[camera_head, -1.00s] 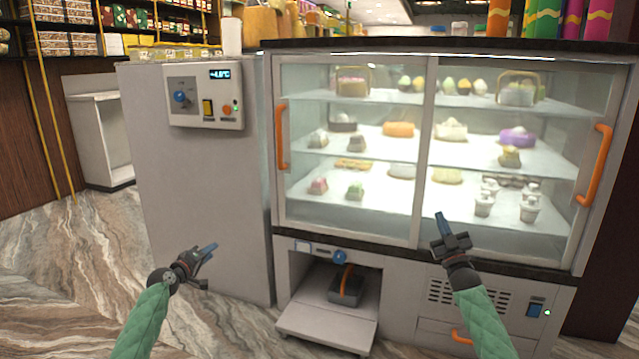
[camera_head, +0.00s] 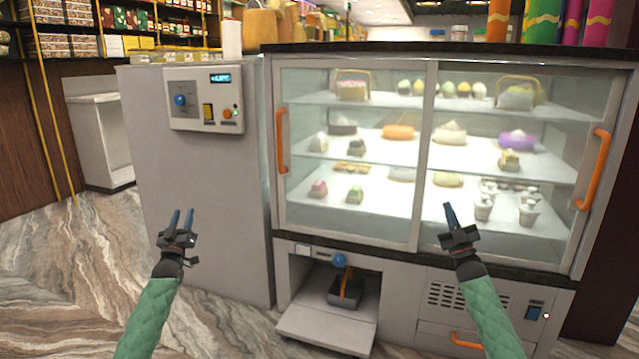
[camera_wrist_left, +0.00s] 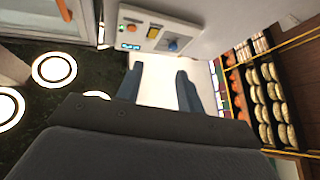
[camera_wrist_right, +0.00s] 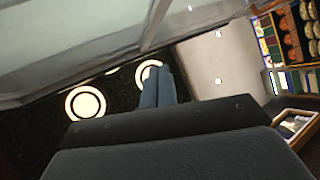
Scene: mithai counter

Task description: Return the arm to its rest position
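My left gripper (camera_head: 182,218) is in front of the grey cabinet side, fingers pointing up and apart, with nothing between them. Its two spread fingers also show in the left wrist view (camera_wrist_left: 158,84). My right gripper (camera_head: 449,212) is in front of the lower glass of the display case, fingers pointing up. In the right wrist view its fingers (camera_wrist_right: 157,88) lie side by side, closed together, with nothing seen between them. Neither gripper touches anything that I can see.
The glass display case (camera_head: 421,150) with orange handles (camera_head: 282,139) holds sweets on its shelves. A control panel (camera_head: 204,99) is on the grey cabinet (camera_head: 200,170). Below, an open compartment holds a dark box (camera_head: 346,291) above a low protruding ledge (camera_head: 325,328). Marble floor at left is clear.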

